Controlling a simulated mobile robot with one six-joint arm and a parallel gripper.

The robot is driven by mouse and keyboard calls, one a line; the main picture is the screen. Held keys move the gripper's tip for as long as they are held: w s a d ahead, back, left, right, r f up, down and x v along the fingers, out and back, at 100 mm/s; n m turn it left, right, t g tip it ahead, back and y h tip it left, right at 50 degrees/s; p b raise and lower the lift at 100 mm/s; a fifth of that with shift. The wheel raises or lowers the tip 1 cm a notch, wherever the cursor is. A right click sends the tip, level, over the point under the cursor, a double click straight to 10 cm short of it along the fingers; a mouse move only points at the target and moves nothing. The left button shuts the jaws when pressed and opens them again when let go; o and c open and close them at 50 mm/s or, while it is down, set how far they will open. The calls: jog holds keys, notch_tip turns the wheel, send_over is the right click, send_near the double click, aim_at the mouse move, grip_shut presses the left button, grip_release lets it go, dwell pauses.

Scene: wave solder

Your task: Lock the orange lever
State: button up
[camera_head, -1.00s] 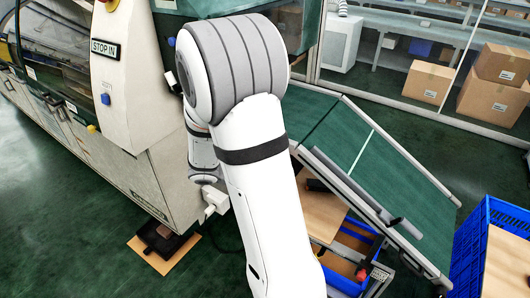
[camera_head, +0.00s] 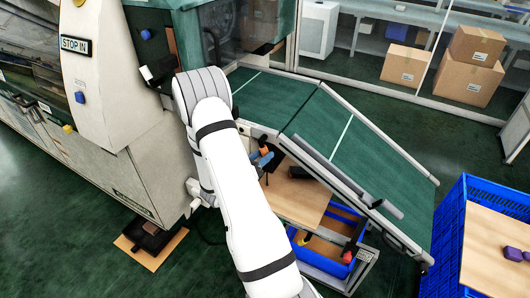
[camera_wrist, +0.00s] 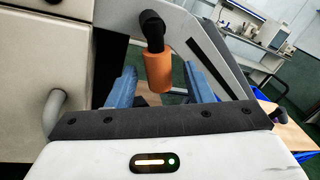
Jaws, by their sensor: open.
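The orange lever (camera_wrist: 158,73) hangs from a black elbow-shaped arm in the wrist view, against the side of the white machine. Its orange grip shows between the two blue fingers of my gripper (camera_wrist: 160,68). The fingers are apart, with a visible gap on each side of the grip. I cannot tell how deep the grip sits between them. In the head view my gripper (camera_head: 261,161) is small beside the machine, below the green conveyor, with a bit of the orange lever (camera_head: 263,151) by its fingers.
The white machine (camera_head: 165,150) stands close on the left. The green sloping conveyor (camera_head: 330,125) lies above and to the right. Below it are a wooden board (camera_head: 295,200) and a blue crate (camera_head: 322,262). Another blue crate (camera_head: 440,240) stands at the right.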

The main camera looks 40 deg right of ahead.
jog(key=shift+w+d, duration=0.2)
jog(key=shift+d, duration=1)
